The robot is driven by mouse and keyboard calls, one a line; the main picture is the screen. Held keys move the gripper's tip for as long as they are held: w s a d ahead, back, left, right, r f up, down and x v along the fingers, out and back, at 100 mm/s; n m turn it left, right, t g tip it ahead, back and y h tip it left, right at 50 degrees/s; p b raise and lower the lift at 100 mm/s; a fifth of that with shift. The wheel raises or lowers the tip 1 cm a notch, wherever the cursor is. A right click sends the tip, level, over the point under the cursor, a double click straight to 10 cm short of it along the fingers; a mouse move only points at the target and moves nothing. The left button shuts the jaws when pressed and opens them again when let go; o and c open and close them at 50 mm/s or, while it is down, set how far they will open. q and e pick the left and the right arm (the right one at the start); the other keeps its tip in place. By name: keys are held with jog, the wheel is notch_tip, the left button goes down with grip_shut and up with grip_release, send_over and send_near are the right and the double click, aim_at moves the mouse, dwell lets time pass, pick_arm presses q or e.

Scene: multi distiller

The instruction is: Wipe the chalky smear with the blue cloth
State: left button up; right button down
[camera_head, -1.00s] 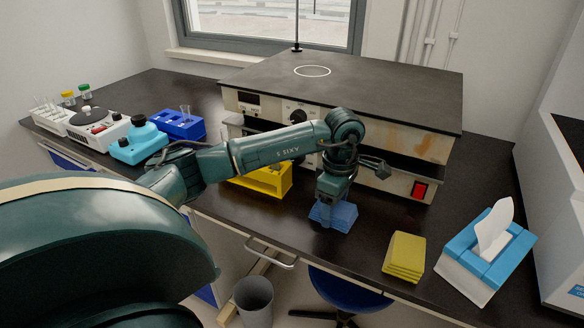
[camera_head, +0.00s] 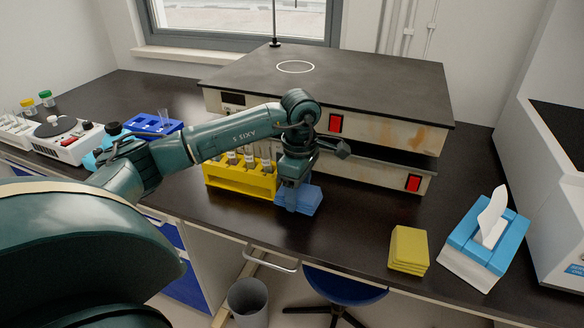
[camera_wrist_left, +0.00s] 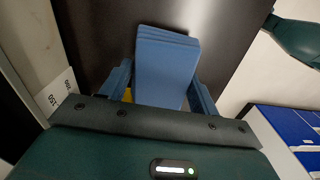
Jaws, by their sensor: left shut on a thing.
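The blue cloth (camera_head: 306,199) is a folded stack at the bench front, just right of the yellow rack. My left gripper (camera_head: 292,203) points down and is shut on it; the arm comes in from the left. In the left wrist view, the cloth (camera_wrist_left: 166,62) stands out between the two fingers (camera_wrist_left: 162,92), over the dark bench. I cannot tell whether the cloth touches the bench top. I cannot make out a chalky smear for certain; part of the bench is hidden behind my arm. My right gripper is not in view.
The yellow rack (camera_head: 235,185) with tubes stands close left of the cloth. The distiller (camera_head: 380,135), with brownish stains on its front, stands behind. Yellow folded cloths (camera_head: 408,248) and a tissue box (camera_head: 480,255) are on the right. Bare bench (camera_head: 360,205) lies between.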

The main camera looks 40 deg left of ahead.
pick_arm(q)
jog(key=shift+d+r+p, duration=0.2)
jog(key=shift+r+p, duration=0.3)
jog(key=shift+r, duration=0.55)
jog(key=shift+r+p, duration=1.35)
jog(key=shift+r, duration=0.65)
